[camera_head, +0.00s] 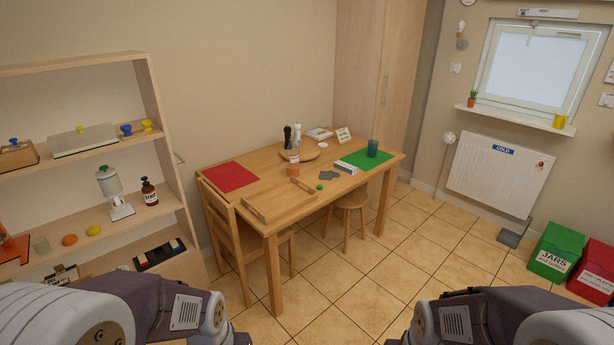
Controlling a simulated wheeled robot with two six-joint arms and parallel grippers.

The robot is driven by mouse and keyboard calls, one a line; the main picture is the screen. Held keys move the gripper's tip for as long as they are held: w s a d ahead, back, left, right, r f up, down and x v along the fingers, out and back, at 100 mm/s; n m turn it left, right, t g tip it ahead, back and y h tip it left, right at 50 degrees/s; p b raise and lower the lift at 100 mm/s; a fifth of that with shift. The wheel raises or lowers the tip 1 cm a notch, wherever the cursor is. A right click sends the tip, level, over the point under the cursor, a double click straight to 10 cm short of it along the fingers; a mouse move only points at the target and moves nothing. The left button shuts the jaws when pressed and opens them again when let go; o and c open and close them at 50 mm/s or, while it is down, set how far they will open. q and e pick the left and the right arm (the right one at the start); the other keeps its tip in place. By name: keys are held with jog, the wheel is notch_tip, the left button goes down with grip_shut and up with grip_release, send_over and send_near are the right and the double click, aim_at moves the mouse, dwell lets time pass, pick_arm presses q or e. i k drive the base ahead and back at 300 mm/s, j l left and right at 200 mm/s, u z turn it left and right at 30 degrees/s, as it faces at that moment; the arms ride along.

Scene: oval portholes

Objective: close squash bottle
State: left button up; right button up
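I cannot clearly make out which thing is the squash bottle. A dark brown bottle (149,193) with a pale label and black top stands upright on the middle shelf at left. An orange object (14,249), cut off by the left edge, stands on the lower shelf; its kind is unclear. A small round green item (320,187) lies near the table's front edge; I cannot tell whether it is a cap. Only my arm links show at the bottom left and bottom right. Both grippers are out of view.
The wooden table (275,215) holds a red mat, green mat, wooden tray and turntable. A chair (232,225) and a stool (347,220) stand close to it. The shelf unit (150,95) holds a white dispenser and fruit. Tiled floor at centre right is clear.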

aim_at(293, 152)
jog(key=i+l+u, duration=0.25)
jog(key=i, duration=0.15)
jog(key=i+l+u, duration=0.25)
jog(key=i, duration=0.15)
jog(key=i+l+u, duration=0.7)
jog(key=i+l, duration=0.25)
jog(key=i+l+u, duration=0.25)
jog(key=l, duration=0.3)
jog(key=i+l+u, duration=0.25)
jog(key=l, duration=0.3)
jog(key=i+l+u, duration=0.1)
jog(key=l+u, duration=0.15)
jog(key=l, duration=0.25)
